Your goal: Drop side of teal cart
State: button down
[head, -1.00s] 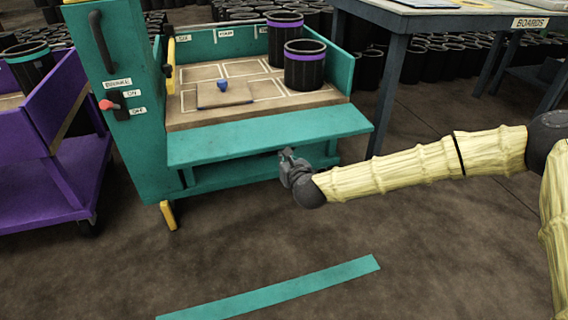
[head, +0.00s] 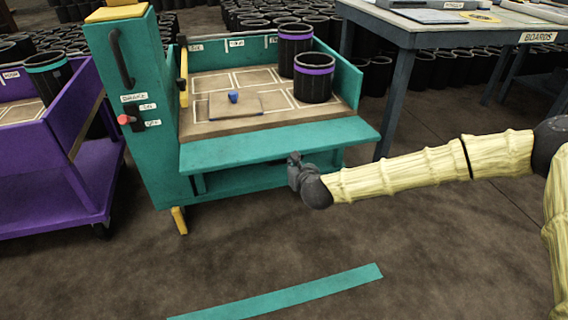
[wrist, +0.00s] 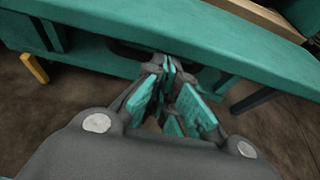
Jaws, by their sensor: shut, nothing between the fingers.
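The teal cart (head: 150,150) stands in the middle of the head view. Its front side (head: 280,143) is folded outward and juts from the deck edge as a sloping or near-level flap; its exact angle is hard to tell. In the wrist view the teal flap (wrist: 180,32) spans the top. My gripper (head: 294,160) is at the flap's front edge, right of its middle and low. It is shut and empty, with teal pads showing in the wrist view (wrist: 172,98). I cannot tell whether the fingers touch the flap.
The deck (head: 205,121) carries two black purple-banded tubs (head: 314,88) and a flat board with a blue knob (head: 233,97). A red-knobbed brake lever (head: 125,119) is on the post. A purple cart (head: 50,160) stands left, a table (head: 410,35) right. Floor in front is clear apart from a teal stripe (head: 280,295).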

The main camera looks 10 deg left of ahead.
jog(key=shift+r, duration=0.65)
jog(key=shift+f, duration=0.1)
